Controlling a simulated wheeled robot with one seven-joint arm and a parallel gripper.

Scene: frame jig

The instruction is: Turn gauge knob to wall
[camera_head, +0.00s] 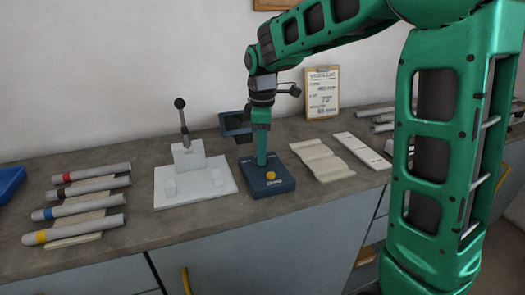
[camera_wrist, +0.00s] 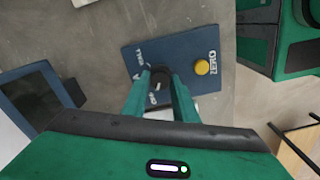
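The gauge is a dark blue box (camera_head: 270,185) on the bench, with a yellow button (camera_head: 271,175) on top. In the wrist view its blue face (camera_wrist: 185,45) carries white lettering that reads WALL, ZERO and a partly hidden mark near the knob. The yellow button (camera_wrist: 202,67) is right of the knob. The dark knob (camera_wrist: 159,86) shows between my fingertips and fills the gap. My gripper (camera_head: 262,163) points down at the box, fingers closed around the knob. The knob's pointer is mostly hidden by the fingers, so its exact setting cannot be told.
A small dark screen (camera_head: 236,123) stands behind the gauge. A white stand with a lever (camera_head: 190,157) is to its left, and several grey tubes with coloured bands (camera_head: 85,205) lie further left. Beige profiled pieces (camera_head: 322,160) lie right. A clipboard (camera_head: 322,92) leans on the wall.

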